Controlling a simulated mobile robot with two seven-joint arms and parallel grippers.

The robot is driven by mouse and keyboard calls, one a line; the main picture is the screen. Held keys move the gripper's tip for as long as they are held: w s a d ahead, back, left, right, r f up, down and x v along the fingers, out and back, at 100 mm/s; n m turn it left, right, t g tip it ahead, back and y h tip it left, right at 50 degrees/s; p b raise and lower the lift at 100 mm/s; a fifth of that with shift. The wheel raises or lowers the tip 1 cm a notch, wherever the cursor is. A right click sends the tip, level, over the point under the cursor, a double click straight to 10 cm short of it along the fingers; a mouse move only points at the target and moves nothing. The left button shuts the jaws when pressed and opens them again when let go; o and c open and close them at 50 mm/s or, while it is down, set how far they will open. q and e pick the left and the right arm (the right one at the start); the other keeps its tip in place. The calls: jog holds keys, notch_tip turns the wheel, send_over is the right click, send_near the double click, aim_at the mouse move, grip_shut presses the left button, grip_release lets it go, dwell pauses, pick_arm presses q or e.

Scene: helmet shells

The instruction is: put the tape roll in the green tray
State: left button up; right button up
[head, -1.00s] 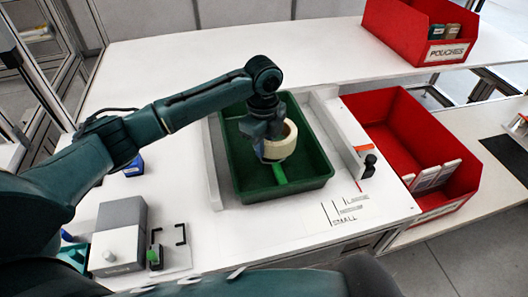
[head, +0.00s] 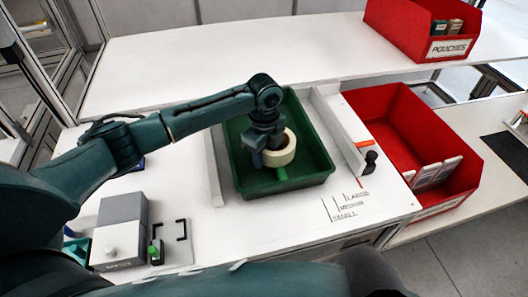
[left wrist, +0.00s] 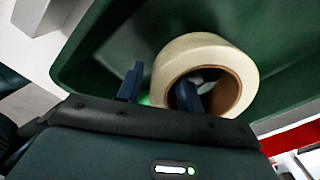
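The cream tape roll (head: 281,150) is inside the green tray (head: 318,183), tilted, near the middle of the tray. My left gripper (head: 268,158) reaches down into the tray at the roll. In the left wrist view, one finger of the gripper (left wrist: 162,88) is in the hole of the roll (left wrist: 225,58) and the other is outside its wall. A narrow gap shows between the outer finger and the roll, so the gripper looks open around the wall. The roll's underside is hidden. My right gripper is not in view.
A bright green piece (head: 282,173) shows in the tray below the roll. A white rail with a black knob (head: 370,158) stands right of the tray, beside a red bin (head: 400,110). A grey box (head: 120,220) stands at front left. The rear table is mostly clear.

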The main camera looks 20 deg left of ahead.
pick_arm(q)
notch_tip(320, 180, up, 12)
jog(key=shift+r, duration=0.25)
dwell(0.5)
dwell(0.3)
